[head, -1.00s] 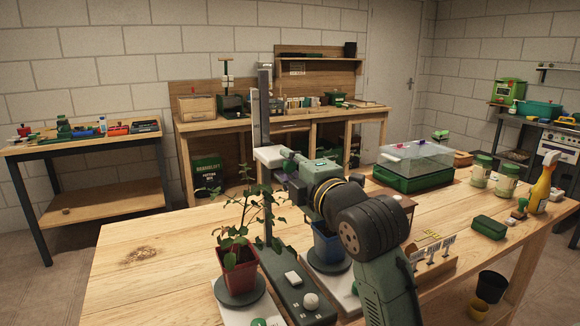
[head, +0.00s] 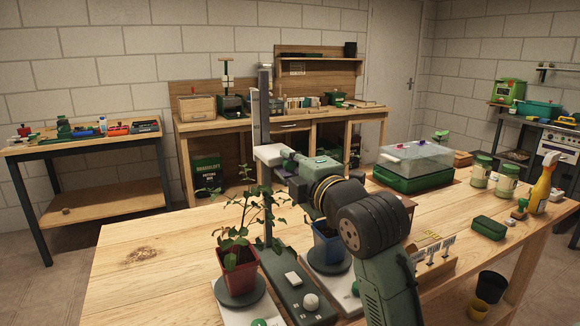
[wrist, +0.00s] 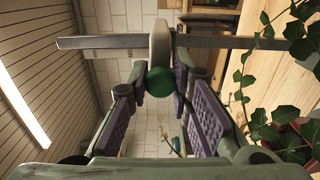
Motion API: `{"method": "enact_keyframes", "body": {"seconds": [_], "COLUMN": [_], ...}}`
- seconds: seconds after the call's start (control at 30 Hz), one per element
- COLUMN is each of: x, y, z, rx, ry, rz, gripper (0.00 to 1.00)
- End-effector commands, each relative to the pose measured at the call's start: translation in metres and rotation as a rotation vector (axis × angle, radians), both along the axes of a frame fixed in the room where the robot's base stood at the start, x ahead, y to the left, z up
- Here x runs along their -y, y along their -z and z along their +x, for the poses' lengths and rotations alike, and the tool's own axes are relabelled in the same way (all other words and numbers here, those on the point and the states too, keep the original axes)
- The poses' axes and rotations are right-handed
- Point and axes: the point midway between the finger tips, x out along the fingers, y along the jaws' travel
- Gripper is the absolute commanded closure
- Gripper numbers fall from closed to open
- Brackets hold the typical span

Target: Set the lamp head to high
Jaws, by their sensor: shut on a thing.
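The lamp head (head: 268,152) is a pale block on a tall grey post (head: 264,105) that stands on a dark green base (head: 285,285). The block sits a little above the middle of the post. In the wrist view the lamp head (wrist: 160,42) is white, with a round green knob (wrist: 160,82) facing me, and the post runs across the picture. My gripper (head: 286,163) reaches it from the right. In the wrist view its purple-padded fingers (wrist: 159,90) are closed around the knob. The far part of the lamp head is hidden.
A red pot with a leafy plant (head: 238,270) stands left of the base, and a blue pot (head: 327,243) stands right, under my arm. A clear-lidded green propagator (head: 418,165) is further right. Free wood (head: 150,260) lies at the left of the table.

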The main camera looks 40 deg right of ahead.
Motion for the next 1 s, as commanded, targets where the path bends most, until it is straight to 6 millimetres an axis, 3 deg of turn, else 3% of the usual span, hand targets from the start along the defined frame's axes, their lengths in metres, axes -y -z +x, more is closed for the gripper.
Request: {"method": "enact_keyframes", "body": {"seconds": [0.2, 0.4, 0.83, 0.87, 1.0], "x": [0.0, 0.0, 0.0, 0.0, 0.0], "y": [-0.066, -0.11, -0.121, -0.122, -0.121], "z": [0.001, 0.0, 0.0, 0.0, 0.0], "rx": [0.005, 0.006, 0.01, 0.011, 0.01], "ry": [-0.001, 0.0, 0.002, 0.002, 0.002], "rz": [-0.003, -0.002, -0.004, -0.004, -0.004], "gripper": [1.0, 1.0, 1.0, 0.8, 0.71]}}
